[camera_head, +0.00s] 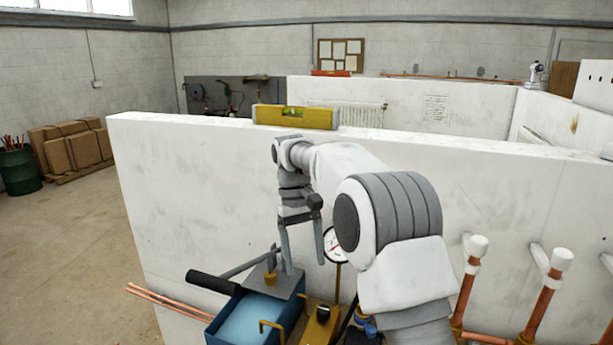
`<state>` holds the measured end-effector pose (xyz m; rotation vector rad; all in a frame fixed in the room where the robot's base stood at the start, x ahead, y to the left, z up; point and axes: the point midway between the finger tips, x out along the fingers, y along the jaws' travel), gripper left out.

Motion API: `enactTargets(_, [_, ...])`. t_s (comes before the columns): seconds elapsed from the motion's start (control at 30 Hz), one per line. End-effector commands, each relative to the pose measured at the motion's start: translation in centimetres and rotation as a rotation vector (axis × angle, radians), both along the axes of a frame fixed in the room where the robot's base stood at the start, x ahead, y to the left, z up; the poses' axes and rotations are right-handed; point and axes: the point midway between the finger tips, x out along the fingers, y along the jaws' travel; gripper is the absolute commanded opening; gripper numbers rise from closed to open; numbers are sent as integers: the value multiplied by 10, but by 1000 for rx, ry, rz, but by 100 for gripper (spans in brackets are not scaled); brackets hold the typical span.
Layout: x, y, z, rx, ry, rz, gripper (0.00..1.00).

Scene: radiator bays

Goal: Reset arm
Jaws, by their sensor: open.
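My gripper (303,246) hangs pointing down at the end of my bent white and grey arm. Its two fingers are apart with nothing between them. It is above a blue box-shaped test pump (256,318) with a black-handled lever (214,283) and a grey top plate. One fingertip appears close to the plate; I cannot tell whether it touches. A round dial gauge (336,245) shows just right of the fingers, partly hidden by my arm.
A white partition wall (200,190) stands behind my arm, with a yellow spirit level (296,117) on its top edge. Copper pipes with white caps (477,246) rise at the right. Thin copper pipes (170,302) lie at left. The floor (70,250) at left is open.

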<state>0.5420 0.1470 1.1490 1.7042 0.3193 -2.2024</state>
Motion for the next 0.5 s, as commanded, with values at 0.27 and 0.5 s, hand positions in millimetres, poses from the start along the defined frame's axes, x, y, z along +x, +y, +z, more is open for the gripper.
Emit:
enactTargets(0.27, [-47,-41,64,34,-157,-66,76])
enactTargets(0.5, [-100,-74,96,63,-289,-131,76])
